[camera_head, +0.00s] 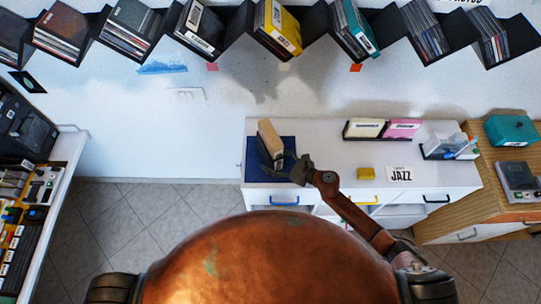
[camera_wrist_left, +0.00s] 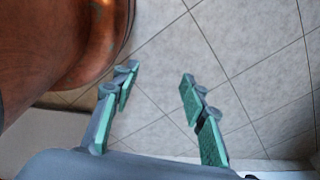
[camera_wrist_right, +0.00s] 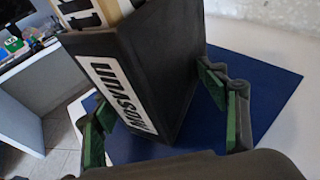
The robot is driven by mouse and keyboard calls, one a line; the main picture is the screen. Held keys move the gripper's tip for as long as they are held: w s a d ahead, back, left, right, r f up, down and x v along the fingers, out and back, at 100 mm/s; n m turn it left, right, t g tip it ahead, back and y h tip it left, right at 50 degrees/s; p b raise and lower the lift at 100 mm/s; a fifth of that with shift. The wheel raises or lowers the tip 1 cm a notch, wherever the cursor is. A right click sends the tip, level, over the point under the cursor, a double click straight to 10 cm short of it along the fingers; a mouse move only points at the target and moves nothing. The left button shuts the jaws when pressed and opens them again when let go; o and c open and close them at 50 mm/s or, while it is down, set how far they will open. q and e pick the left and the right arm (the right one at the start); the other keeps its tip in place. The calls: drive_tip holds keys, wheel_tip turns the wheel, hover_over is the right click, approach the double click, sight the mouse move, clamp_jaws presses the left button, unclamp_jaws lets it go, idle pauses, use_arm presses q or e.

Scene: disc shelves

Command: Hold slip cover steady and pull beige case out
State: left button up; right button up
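A black slip cover (camera_wrist_right: 155,85) with a white lettered label stands on a dark blue mat (camera_wrist_right: 265,85) in the right wrist view. Part of the beige case (camera_wrist_right: 95,12) shows at its top edge. My right gripper (camera_wrist_right: 160,100) is open, one finger on each side of the slip cover; firm contact is not clear. It also shows in the head view (camera_head: 280,168), hiding the cover's lower part. My left gripper (camera_wrist_left: 157,80) is open and empty above the tiled floor.
The white counter also holds cream (camera_head: 365,128) and pink (camera_head: 403,128) cases, a yellow block (camera_head: 366,173), a JAZZ card (camera_head: 399,174) and a clear box (camera_head: 450,145). Wall shelves of discs (camera_head: 285,25) run above. A cluttered table (camera_head: 40,190) stands at left.

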drive_tip(key=c, duration=0.9)
drive_tip(key=shift+o, duration=0.2)
use_arm(q)
drive_tip(key=shift+o, duration=0.4)
drive_tip(key=shift+w+a, duration=0.1)
